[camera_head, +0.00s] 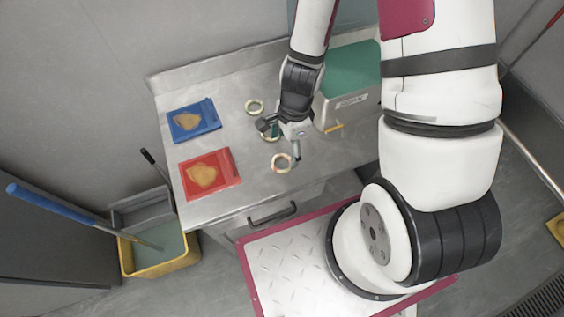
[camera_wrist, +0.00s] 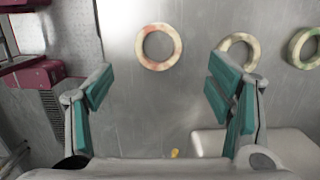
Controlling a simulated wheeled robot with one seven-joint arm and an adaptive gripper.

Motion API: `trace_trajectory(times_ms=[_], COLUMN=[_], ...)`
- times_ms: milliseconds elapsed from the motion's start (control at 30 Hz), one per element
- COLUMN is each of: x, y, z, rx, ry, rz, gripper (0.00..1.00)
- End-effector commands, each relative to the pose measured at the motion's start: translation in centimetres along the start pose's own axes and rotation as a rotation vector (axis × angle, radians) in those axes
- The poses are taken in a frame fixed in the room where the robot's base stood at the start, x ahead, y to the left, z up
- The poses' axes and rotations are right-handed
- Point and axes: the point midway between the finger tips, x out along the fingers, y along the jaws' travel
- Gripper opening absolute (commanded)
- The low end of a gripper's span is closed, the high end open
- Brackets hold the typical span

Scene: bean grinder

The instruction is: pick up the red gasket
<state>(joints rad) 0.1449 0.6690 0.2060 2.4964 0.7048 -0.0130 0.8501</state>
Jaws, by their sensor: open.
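A cream ring with reddish patches, which looks like the red gasket (camera_head: 273,165), lies flat near the front of the steel table. In the wrist view the red gasket (camera_wrist: 177,50) lies fully visible, ahead of the gap between my fingers and apart from them. My gripper (camera_head: 280,140) is open and empty above the table; both fingers of my gripper (camera_wrist: 160,88) show in the wrist view. A second ring (camera_wrist: 229,42) is partly hidden behind the right finger. A third, greenish ring (camera_wrist: 296,50) lies at the right edge, and this greenish ring (camera_head: 247,108) is farther back in the head view.
On the steel table (camera_head: 228,205), a blue tray (camera_head: 213,108) and a red tray (camera_head: 231,180) with brown contents stand at left. A pale box with green inside (camera_head: 350,112) is close on the right. A yellow bucket (camera_head: 160,268) stands on the floor.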

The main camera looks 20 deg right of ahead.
Motion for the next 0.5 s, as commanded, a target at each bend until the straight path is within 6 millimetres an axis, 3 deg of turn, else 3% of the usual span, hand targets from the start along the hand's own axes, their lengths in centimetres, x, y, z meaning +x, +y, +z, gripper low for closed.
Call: trace_trajectory(times_ms=[500], x=[3.1], y=[0.4], z=[0.3], rx=[0.001], ry=[-0.004], rz=[0.002], gripper=[0.74])
